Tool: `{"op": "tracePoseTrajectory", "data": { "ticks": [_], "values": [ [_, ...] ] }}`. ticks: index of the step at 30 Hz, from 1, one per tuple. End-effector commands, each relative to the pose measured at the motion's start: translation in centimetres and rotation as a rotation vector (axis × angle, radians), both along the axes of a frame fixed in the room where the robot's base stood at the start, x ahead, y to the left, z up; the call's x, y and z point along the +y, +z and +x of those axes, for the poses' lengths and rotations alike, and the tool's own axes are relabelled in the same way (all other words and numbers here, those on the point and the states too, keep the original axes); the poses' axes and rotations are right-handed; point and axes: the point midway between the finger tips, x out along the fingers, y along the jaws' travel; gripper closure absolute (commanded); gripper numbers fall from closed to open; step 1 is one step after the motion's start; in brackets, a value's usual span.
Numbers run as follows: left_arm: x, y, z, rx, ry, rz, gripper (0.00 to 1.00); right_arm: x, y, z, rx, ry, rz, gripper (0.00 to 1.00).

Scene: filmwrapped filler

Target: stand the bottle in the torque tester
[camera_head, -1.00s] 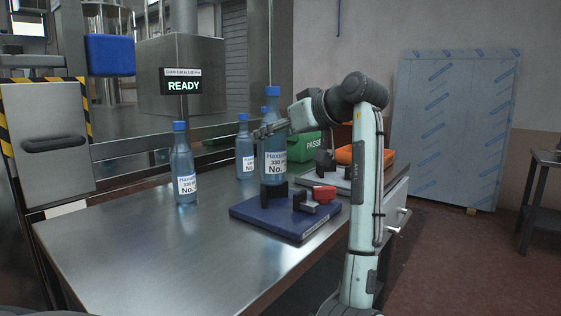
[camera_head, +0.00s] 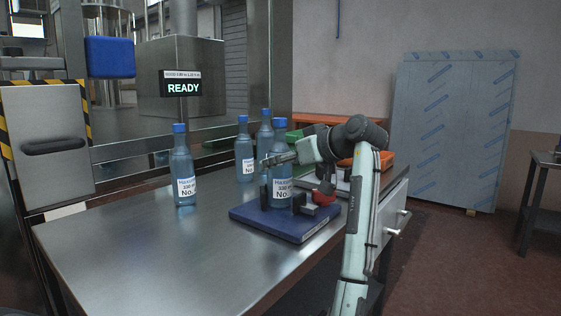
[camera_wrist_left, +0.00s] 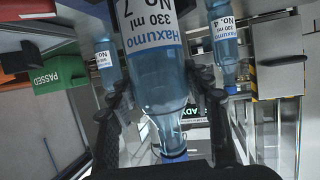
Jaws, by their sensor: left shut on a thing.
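In the left wrist view the bottle (camera_wrist_left: 158,75) appears upside down, labelled No. 7, between the gripper's fingers (camera_wrist_left: 165,125). A red knob (camera_head: 324,194) is at the tester's right. My right gripper is not in view.
Other bottles stand on the steel table (camera_head: 130,240): one at left (camera_head: 183,170), one farther back (camera_head: 244,155), one behind the held bottle (camera_head: 265,130). A READY display (camera_head: 182,88) stands behind. A green bin (camera_wrist_left: 60,76) marked PASSED and an orange object (camera_head: 378,160) are to the right.

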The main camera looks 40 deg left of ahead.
Motion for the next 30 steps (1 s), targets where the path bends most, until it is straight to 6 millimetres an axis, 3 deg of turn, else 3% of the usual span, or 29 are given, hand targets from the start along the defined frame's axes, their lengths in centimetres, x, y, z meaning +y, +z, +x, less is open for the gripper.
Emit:
{"op": "tracePoseTrajectory", "data": {
  "ticks": [1, 5, 16, 22, 30],
  "values": [
    [0.0, -0.1, 0.0, 0.0, 0.0, 0.0, 0.47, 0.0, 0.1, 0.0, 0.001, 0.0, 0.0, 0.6],
    [0.0, -0.1, 0.0, 0.0, 0.0, 0.0, 0.31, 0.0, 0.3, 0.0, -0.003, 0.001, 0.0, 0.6],
    [0.0, 0.4, 0.0, 0.0, 0.0, 0.0, 0.3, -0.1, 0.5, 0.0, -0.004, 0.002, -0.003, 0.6],
    [-2.9, 1.4, -0.2, -0.002, -0.004, 0.0, 0.3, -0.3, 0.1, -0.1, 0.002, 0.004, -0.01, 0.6],
    [-8.2, 3.6, -0.6, -0.002, -0.004, 0.0, 0.3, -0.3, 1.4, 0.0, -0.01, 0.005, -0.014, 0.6]
  ]
}}
